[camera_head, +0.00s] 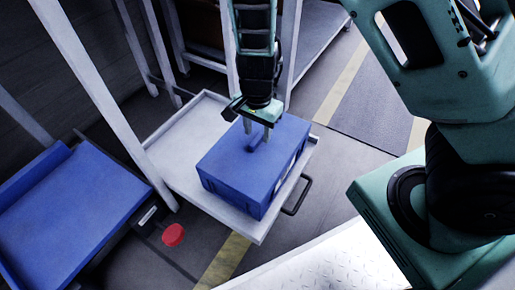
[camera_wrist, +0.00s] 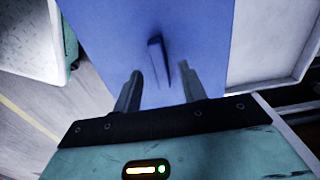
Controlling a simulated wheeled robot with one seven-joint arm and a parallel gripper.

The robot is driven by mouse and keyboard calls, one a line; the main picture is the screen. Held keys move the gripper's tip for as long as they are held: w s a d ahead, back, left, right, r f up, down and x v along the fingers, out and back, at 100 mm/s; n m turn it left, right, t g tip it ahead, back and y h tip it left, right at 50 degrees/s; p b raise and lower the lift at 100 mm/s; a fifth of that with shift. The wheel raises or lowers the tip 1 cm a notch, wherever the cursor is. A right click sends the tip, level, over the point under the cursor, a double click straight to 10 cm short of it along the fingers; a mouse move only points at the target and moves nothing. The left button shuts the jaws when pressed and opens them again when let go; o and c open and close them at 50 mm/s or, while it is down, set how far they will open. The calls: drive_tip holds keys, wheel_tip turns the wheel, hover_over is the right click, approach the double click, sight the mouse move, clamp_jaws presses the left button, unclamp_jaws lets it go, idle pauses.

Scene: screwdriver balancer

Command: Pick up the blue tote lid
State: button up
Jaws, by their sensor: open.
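The blue tote lid (camera_head: 259,146) is the top of a blue tote (camera_head: 230,194) on a light grey tray-like cart. A small upright handle stands on the lid, and it shows in the wrist view as a dark blue tab (camera_wrist: 158,60). My gripper (camera_head: 257,129) points down over the lid. In the wrist view my gripper (camera_wrist: 160,80) has its two fingers apart, one on each side of the handle, with clear gaps. The fingers look close to the lid. I cannot tell whether their tips touch it.
The grey cart (camera_head: 178,155) has a raised rim and a black handle (camera_head: 297,195) at its front. White posts (camera_head: 105,90) rise beside it. A blue-topped surface (camera_head: 70,210) stands at left. A red round object (camera_head: 173,235) is near the cart's front left.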

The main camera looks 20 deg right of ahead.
sight(257, 138)
wheel_tip(257, 138, down, 2)
drive_tip(key=shift+f+b, duration=0.2)
drive_tip(key=shift+b, duration=0.3)
drive_tip(key=shift+r, duration=0.1)
drive_tip(key=shift+c, duration=0.3)
clamp_jaws()
wheel_tip(257, 138, up, 10)
drive_tip(key=p, duration=0.7)
